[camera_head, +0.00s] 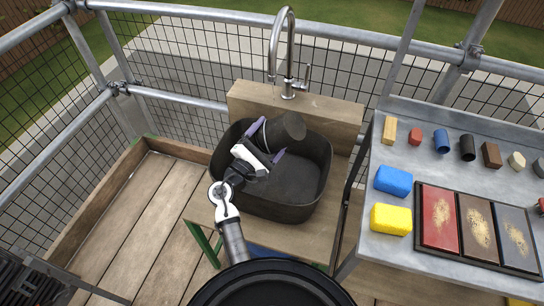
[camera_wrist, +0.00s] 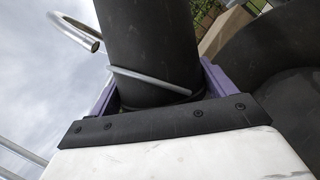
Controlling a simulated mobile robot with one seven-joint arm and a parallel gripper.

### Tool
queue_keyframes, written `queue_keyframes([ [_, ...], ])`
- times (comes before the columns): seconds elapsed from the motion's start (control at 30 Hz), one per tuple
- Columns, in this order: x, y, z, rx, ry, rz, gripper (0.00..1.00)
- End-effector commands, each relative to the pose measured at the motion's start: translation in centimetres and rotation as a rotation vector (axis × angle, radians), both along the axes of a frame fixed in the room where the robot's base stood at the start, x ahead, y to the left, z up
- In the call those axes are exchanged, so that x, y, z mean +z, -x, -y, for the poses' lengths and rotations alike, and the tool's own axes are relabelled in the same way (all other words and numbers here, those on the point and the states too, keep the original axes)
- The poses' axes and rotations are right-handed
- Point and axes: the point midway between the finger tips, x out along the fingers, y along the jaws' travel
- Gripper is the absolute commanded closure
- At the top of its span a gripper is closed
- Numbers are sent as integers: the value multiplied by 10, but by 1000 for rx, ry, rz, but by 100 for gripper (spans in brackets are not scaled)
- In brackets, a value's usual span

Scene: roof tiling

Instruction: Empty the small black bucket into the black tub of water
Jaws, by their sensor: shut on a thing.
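The small black bucket (camera_head: 285,130) is held tilted over the back part of the large black tub (camera_head: 316,190), below the tap. My gripper (camera_head: 267,141) has purple fingers, one on each side of the bucket. In the wrist view the bucket (camera_wrist: 150,45) fills the space between the fingers of my gripper (camera_wrist: 160,85), and a thin metal handle crosses it. I cannot tell whether the bucket's mouth faces down or whether anything is leaving it. The tub's inside looks dark grey, and its water is hard to make out.
A metal tap (camera_head: 288,50) rises from the wooden board (camera_head: 240,98) behind the tub. A grey table (camera_head: 400,160) at right bears a blue sponge (camera_head: 393,181), a yellow sponge (camera_head: 391,219), several small blocks and a tray of coloured panels (camera_head: 478,268). Metal railings enclose the platform.

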Motion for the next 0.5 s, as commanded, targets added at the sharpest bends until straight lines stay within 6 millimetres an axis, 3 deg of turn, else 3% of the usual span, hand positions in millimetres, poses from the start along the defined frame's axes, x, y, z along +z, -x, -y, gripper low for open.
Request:
queue_keyframes([
  [0.03, -20, 2, 4, -1, -81, 31, 52],
  [0.13, -7, 4, 9, 0, -212, 82, 52],
  [0.37, -16, 5, 13, 0, -271, 104, 52],
  [0.5, -22, 7, 19, 0, -397, 154, 52],
])
